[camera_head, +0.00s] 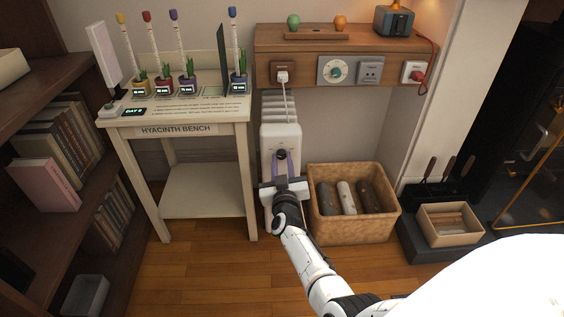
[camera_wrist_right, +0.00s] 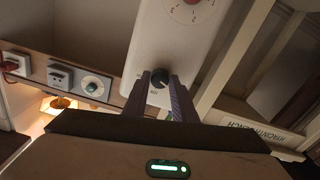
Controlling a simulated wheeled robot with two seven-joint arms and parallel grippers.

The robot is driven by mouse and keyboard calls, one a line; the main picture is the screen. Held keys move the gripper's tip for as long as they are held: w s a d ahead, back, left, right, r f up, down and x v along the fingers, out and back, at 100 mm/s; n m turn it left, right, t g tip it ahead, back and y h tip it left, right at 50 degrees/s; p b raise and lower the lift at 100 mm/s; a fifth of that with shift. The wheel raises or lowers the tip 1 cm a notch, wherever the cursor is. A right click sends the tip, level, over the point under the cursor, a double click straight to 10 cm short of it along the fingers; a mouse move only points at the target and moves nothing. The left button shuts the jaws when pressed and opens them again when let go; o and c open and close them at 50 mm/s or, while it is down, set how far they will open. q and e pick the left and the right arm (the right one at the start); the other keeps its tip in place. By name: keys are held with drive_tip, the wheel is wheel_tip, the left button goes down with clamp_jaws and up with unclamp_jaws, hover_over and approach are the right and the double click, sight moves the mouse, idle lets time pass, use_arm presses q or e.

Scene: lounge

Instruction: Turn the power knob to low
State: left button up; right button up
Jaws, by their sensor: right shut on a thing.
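The white heater (camera_head: 280,138) stands against the wall between the bench and the basket. Its dark round knob (camera_wrist_right: 160,77) shows between my right fingertips in the right wrist view. A second dial (camera_wrist_right: 193,3) with a red centre and numbers around it is cut off at the top of that view. My right gripper (camera_head: 281,163) reaches the heater's front, its purple-grey fingers shut on the dark knob. The fingers hide the knob's sides, and I cannot read its setting. My left gripper is not in view.
The hyacinth bench (camera_head: 180,120) stands close left of the heater. A wicker basket (camera_head: 390,208) of logs stands close right. A wooden shelf (camera_head: 345,47) with sockets and a dial is above, with a white plug and cord (camera_head: 283,77) hanging down. Floor in front is clear.

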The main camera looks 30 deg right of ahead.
drive_tip(key=shift+m, duration=0.4)
drive_tip(key=m, duration=0.3)
drive_tip(key=shift+m, duration=0.3)
drive_tip(key=m, duration=0.2)
drive_tip(key=shift+m+b, duration=0.35)
drive_tip(key=shift+m, duration=0.05)
drive_tip(key=m, duration=0.4)
drive_tip(key=shift+b, duration=0.35)
drive_tip(key=shift+m, duration=0.9)
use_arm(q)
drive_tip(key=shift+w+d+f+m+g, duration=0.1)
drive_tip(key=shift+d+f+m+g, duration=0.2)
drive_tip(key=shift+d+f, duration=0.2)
use_arm(e)
drive_tip(key=shift+m, duration=0.4)
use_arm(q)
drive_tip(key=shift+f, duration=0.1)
use_arm(e)
drive_tip(key=o, duration=1)
